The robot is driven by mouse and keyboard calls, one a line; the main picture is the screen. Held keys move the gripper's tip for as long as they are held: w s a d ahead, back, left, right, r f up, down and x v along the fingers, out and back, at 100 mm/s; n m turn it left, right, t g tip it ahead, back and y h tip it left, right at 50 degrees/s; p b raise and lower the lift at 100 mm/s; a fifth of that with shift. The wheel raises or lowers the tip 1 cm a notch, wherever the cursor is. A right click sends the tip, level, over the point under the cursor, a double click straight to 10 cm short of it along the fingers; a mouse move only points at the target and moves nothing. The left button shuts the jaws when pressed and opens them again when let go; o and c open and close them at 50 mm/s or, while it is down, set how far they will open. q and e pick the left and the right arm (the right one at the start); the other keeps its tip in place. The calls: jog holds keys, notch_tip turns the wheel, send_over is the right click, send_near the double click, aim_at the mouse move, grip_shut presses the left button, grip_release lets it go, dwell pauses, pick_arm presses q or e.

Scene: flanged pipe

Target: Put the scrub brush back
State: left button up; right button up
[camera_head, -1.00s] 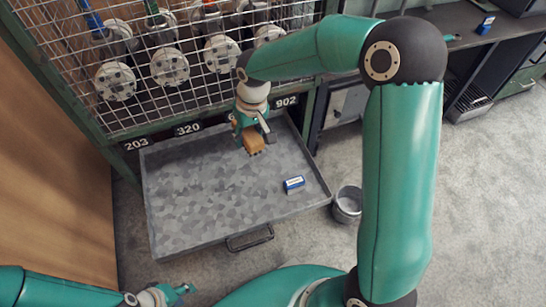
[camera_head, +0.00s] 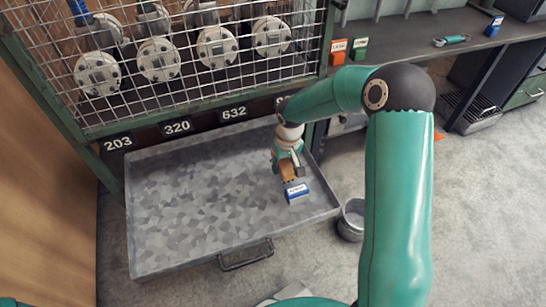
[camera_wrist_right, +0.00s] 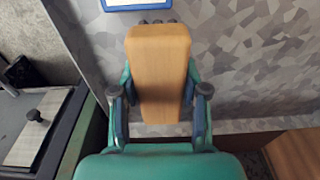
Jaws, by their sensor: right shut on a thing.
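The scrub brush (camera_wrist_right: 160,75) is a tan wooden block with a few dark tufts at its far end. My right gripper (camera_head: 286,164) is shut on it, with one finger on each side of the block in the right wrist view. In the head view the brush (camera_head: 287,172) hangs over the right part of the grey metal tray (camera_head: 175,215). It is just behind a small blue and white box (camera_head: 297,191); I cannot tell whether they touch. The box also shows at the top of the right wrist view (camera_wrist_right: 122,4). My left gripper is out of view.
A wire cage (camera_head: 190,80) with several flanged pipes stands behind the tray, above number plates. A metal bucket (camera_head: 351,220) stands right of the tray. Orange and green boxes and a green tool (camera_head: 452,40) are on the bench. The tray's left and middle are clear.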

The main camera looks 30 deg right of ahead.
jog(key=w, duration=0.3)
jog(key=w+d+f+b, duration=0.1)
jog(key=w, duration=0.2)
jog(key=w+d+f+b, duration=0.1)
jog(key=w, duration=0.2)
jog(key=shift+w+d, duration=0.1)
jog(key=shift+f+b, duration=1.15)
jog(key=shift+f, duration=1.45)
jog(key=o, duration=1)
